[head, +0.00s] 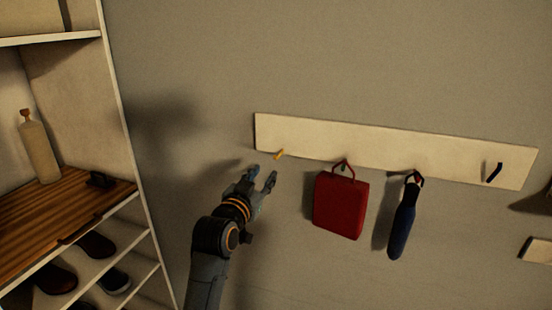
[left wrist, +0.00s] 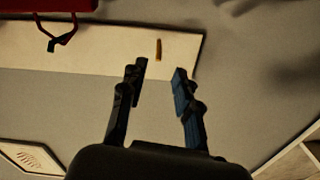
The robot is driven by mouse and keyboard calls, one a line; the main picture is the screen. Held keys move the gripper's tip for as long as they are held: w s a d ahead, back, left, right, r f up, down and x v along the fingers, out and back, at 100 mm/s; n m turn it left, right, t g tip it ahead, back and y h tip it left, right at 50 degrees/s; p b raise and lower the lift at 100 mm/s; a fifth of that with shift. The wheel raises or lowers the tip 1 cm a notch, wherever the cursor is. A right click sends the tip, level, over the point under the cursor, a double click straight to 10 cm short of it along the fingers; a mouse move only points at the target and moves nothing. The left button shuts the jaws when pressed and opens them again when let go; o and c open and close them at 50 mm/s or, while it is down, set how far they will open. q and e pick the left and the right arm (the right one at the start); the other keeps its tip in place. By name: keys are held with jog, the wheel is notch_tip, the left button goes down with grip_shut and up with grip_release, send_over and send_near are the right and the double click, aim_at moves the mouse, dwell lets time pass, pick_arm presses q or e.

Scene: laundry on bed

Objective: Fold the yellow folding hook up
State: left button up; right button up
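The yellow folding hook (head: 279,154) is near the left end of a pale wall-mounted board (head: 382,144). It sticks out from the board's lower part in the head view. In the left wrist view the yellow hook (left wrist: 158,49) shows as a short bar beyond the fingertips, between their lines. My left gripper (head: 262,179) is open and empty, just below and left of the hook, apart from it. Its two spread fingers also show in the left wrist view (left wrist: 160,72). My right gripper is in neither view.
A red bag (head: 341,206) and a dark blue item (head: 402,222) hang from the board right of the yellow hook. A dark hook (head: 494,172) at the right end is empty. A shelf unit with a bottle (head: 39,150) and shoes stands left.

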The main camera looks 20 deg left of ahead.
aim_at(277, 156)
pick_arm(q)
jog(key=w, duration=0.3)
jog(key=w+p, duration=0.1)
jog(key=w, duration=0.3)
jog(key=w+p, duration=0.1)
jog(key=w, duration=0.2)
jog(key=shift+w+d+r, duration=0.1)
jog(key=shift+w+d, duration=0.15)
jog(key=shift+w, duration=0.15)
grip_shut()
